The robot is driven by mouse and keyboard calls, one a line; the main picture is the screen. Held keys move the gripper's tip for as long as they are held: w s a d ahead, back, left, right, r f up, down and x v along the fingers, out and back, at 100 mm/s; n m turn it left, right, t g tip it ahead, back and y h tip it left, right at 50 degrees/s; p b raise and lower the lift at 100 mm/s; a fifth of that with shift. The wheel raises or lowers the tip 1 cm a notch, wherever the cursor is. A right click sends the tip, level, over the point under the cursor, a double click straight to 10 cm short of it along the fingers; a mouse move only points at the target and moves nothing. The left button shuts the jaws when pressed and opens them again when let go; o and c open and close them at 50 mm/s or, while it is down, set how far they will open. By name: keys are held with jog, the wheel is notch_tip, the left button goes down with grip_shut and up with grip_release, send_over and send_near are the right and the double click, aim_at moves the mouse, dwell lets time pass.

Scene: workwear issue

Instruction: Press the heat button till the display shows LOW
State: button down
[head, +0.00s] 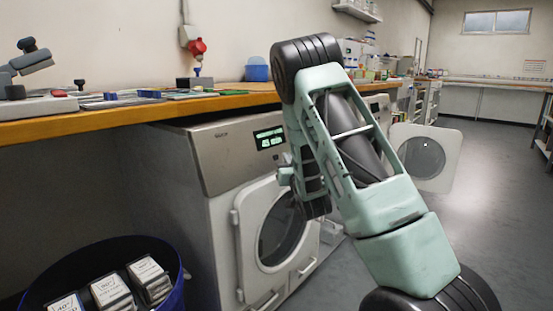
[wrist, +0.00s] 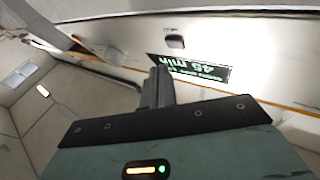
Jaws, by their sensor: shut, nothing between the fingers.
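The white front-loading machine (head: 225,160) stands under the bench with its round door shut. Its dark display (head: 269,137) shows green text, too small to read fully in the head view. In the wrist view the display (wrist: 190,68) is upside down; its large line looks like "46 min" and the smaller line is not legible. A dark oblong button (wrist: 175,42) sits on the panel close to the display. My gripper (wrist: 158,88) is shut and empty, its fingertips near the display's edge; I cannot tell whether they touch the panel. My arm hides part of the machine in the head view.
The wooden bench top (head: 130,112) overhangs the machine. A dark blue bin (head: 95,250) with several white-labelled packs stands at the lower left. Another machine's round door (head: 425,157) stands open behind my arm. The floor at the right is clear.

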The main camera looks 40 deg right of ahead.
jog(key=s, duration=0.1)
jog(key=s+r, duration=0.1)
jog(key=s, duration=0.1)
jog(key=shift+s+d+r, duration=0.1)
jog(key=shift+s, duration=0.2)
jog(key=shift+s, duration=0.1)
dwell(1.6)
